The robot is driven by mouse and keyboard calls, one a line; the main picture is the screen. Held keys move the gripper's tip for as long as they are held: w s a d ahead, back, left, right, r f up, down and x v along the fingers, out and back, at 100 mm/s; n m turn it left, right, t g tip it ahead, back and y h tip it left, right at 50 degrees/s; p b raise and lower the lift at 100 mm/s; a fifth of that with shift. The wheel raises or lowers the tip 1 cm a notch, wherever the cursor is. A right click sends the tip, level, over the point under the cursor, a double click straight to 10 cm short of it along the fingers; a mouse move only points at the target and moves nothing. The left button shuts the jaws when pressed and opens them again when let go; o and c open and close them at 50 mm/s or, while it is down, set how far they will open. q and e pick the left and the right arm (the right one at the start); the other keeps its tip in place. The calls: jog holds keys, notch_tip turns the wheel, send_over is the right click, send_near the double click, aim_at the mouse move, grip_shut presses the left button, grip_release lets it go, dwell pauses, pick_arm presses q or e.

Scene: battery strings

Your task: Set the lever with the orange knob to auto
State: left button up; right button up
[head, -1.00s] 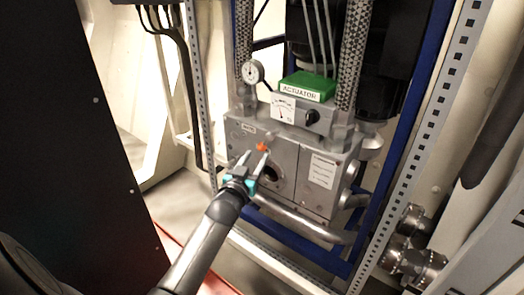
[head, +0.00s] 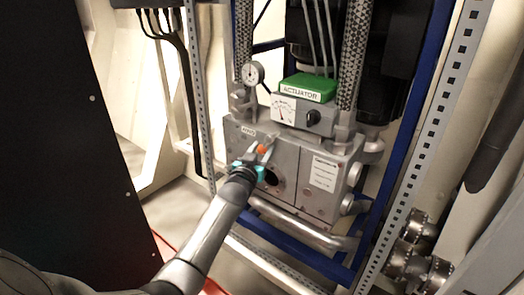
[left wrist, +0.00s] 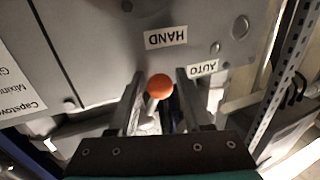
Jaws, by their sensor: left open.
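The orange knob (head: 262,149) of the lever shows on the front of the grey actuator housing (head: 300,160). In the left wrist view the knob (left wrist: 160,87) lies between the two fingers of my left gripper (left wrist: 160,80), with a visible gap on each side. My left gripper (head: 259,151) is open. A short pale stem (left wrist: 152,106) runs from the knob. The AUTO label (left wrist: 203,69) and the HAND label (left wrist: 166,37) appear upside down; the knob is a little closer to AUTO in the picture. My right gripper is not in view.
A round dark opening (head: 272,175) lies just below the knob. A pale pipe (head: 295,225) runs along the housing's base. A perforated metal post (head: 200,100) stands at left, blue frame bars (head: 405,145) at right. A green ACTUATOR box (head: 308,88) sits above.

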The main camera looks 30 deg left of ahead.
pick_arm(q)
grip_shut()
dwell(0.3)
